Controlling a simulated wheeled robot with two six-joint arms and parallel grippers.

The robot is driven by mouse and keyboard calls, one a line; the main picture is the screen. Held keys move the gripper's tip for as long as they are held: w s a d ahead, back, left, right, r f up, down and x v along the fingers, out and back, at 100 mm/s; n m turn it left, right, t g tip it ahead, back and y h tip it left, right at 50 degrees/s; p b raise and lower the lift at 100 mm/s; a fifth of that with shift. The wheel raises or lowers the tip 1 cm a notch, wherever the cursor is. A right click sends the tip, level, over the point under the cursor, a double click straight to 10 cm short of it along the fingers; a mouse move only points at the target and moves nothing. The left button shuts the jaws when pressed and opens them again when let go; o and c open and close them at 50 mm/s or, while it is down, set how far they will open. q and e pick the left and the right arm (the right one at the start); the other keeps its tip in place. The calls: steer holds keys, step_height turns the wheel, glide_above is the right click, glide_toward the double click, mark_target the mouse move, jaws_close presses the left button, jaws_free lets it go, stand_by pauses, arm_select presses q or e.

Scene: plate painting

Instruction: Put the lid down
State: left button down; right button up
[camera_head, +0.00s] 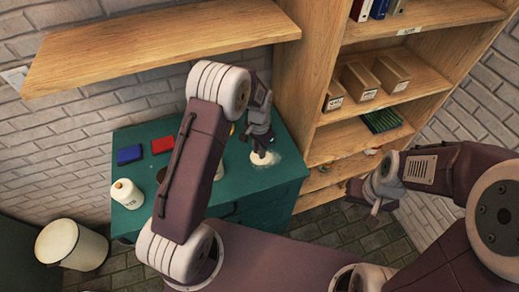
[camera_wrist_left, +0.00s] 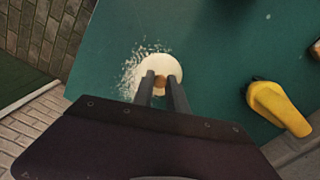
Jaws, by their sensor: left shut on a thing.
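The lid, a round cream-white disc with a brown knob, shows in the left wrist view (camera_wrist_left: 148,66). In the head view only its pale edge (camera_head: 268,160) shows below my left gripper. My left gripper (camera_wrist_left: 161,84) is shut on the lid's knob; in the head view it points down at the green table's right side (camera_head: 261,148). A white speckled patch (camera_wrist_left: 131,74) lies on the table beside the lid. I cannot tell whether the lid touches the table. My right gripper (camera_head: 372,197) is off to the right, away from the table; its jaws are unclear.
On the green table (camera_head: 135,137) are a white jar (camera_head: 127,195), a red block (camera_head: 162,145) and a blue block (camera_head: 129,154). A yellow tool (camera_wrist_left: 280,107) lies right of the lid. A wooden shelf unit (camera_head: 330,140) stands right; a wall shelf (camera_head: 160,48) hangs above.

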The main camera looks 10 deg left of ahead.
arm_select(q)
steer(key=shift+s+f, duration=0.1)
steer(key=c, duration=1.3)
jaws_free()
steer(key=shift+c, duration=0.2)
step_height(320, 180, up, 12)
steer(key=s+a+f+n, duration=0.1)
steer(key=s+a+n, duration=0.1)
steer(key=s, duration=0.6)
steer(key=s+a+f+n+t, duration=0.1)
steer(key=s+n, duration=0.3)
steer(key=s, duration=0.5)
steer(key=shift+s+a+f+n+b, duration=0.3)
steer(key=shift+a+f+n+b, duration=0.1)
steer(key=shift+a+f, duration=0.15)
steer(key=shift+a+r, duration=0.1)
